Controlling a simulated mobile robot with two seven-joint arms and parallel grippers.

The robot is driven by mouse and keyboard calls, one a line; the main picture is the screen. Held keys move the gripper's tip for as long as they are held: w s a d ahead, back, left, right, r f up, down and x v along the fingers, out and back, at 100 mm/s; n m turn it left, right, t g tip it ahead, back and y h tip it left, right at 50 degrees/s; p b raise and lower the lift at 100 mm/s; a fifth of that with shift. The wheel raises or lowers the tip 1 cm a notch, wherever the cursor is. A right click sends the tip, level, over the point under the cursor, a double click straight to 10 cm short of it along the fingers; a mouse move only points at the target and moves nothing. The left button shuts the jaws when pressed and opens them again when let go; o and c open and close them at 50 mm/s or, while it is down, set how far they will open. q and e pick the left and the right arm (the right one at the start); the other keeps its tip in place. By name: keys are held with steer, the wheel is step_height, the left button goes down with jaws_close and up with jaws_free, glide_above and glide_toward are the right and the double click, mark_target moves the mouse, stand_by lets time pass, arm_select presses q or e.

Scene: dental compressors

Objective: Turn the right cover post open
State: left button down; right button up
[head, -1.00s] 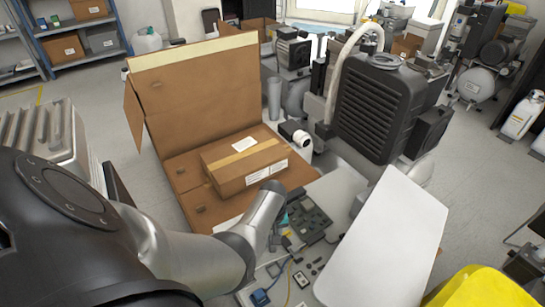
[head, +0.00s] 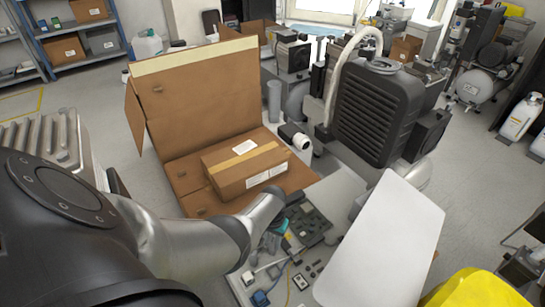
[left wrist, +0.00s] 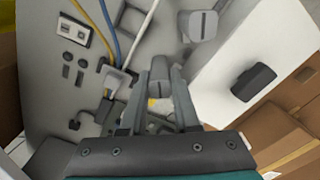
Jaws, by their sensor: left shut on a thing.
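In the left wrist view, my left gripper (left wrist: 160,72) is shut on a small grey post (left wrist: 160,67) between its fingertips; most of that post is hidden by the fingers. Another grey post (left wrist: 203,25) with a slotted round end stands apart, towards the top right. I cannot tell from the picture which of these is the right cover post. In the head view, my left gripper (head: 284,228) is mostly hidden behind my wrist, over the light grey machine panel. My right gripper is not in view.
Blue and yellow cables (left wrist: 105,20) and small switches lie beside the gripper. A white flat cover (head: 385,240) stands to the right in the head view. A cardboard box (head: 244,165) sits behind my wrist, and a black compressor unit (head: 375,115) stands farther back.

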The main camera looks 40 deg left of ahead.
mark_target(273, 239)
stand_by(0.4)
arm_select(q)
steer(key=c, duration=0.6)
jaws_free()
steer(key=shift+c, duration=0.2)
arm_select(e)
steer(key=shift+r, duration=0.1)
arm_select(q)
steer(key=shift+r, duration=0.15)
step_height(273, 239, up, 5)
steer(key=p, duration=0.4)
steer(key=shift+p, duration=0.4)
step_height(273, 239, up, 6)
steer(key=p, duration=0.4)
steer(key=shift+f+p, duration=0.2)
steer(key=shift+p, duration=0.1)
steer(key=shift+r+p, duration=1.65)
steer(key=shift+r, duration=0.5)
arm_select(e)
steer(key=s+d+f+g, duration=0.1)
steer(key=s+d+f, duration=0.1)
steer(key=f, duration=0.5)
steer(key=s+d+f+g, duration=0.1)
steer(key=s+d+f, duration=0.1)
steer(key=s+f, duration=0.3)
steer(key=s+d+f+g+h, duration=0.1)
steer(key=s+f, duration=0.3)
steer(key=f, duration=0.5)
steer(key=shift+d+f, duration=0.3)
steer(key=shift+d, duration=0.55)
